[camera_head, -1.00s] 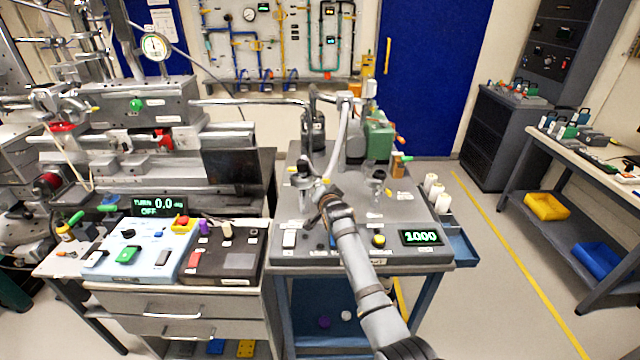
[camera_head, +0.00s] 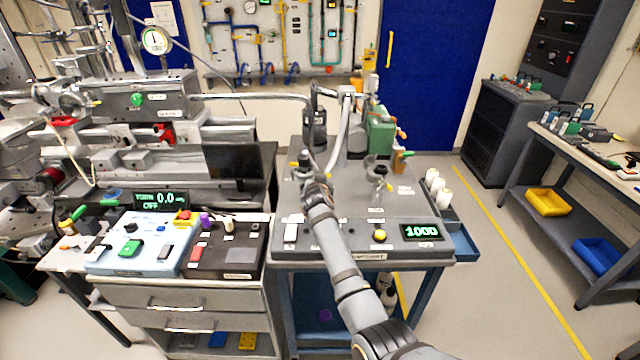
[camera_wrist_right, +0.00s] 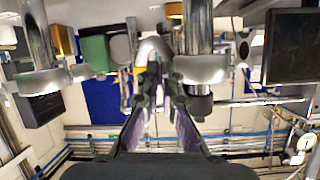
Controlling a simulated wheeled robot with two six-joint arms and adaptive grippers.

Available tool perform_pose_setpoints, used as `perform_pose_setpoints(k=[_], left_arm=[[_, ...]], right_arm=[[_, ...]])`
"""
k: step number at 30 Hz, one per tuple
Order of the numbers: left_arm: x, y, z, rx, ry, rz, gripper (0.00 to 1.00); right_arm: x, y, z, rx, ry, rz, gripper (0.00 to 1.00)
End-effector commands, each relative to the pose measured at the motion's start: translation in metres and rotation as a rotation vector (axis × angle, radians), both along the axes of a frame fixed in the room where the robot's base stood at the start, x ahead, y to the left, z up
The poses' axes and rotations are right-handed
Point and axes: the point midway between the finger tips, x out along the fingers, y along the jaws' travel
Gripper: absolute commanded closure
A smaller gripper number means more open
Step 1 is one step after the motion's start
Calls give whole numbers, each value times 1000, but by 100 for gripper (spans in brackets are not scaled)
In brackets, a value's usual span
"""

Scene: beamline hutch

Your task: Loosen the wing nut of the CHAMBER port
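Two upright metal port fittings stand on the grey bench top: a left one (camera_head: 305,161) and a right one (camera_head: 381,172). I cannot read which label says CHAMBER. My right gripper (camera_head: 313,182) is just in front of the left fitting and partly covers it. In the right wrist view, which looks upside down, the right gripper's fingers (camera_wrist_right: 162,82) are apart with nothing clearly between them. A round metal flange (camera_wrist_right: 202,69) is close beside the fingertips, and another flange (camera_wrist_right: 42,80) is farther left. I cannot make out a wing nut. My left gripper is out of view.
A display reading 1000 (camera_head: 421,232) and a yellow button (camera_head: 379,236) are on the bench front. A dark cylinder (camera_head: 316,130), a pale hose (camera_head: 341,135) and a green block (camera_head: 380,135) stand behind the fittings. Control boxes (camera_head: 140,243) are to the left.

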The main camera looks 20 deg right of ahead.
Motion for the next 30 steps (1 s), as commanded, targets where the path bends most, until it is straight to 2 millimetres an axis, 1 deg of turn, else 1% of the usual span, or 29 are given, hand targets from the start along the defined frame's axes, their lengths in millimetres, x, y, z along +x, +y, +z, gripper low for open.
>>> perform_pose_setpoints(k=[15,21,30], left_arm=[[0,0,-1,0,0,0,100],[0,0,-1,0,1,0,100],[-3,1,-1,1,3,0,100]], right_arm=[[0,1,0,-16,7,1,100],[0,1,0,-16,7,1,74],[0,1,0,-16,7,1,74]])
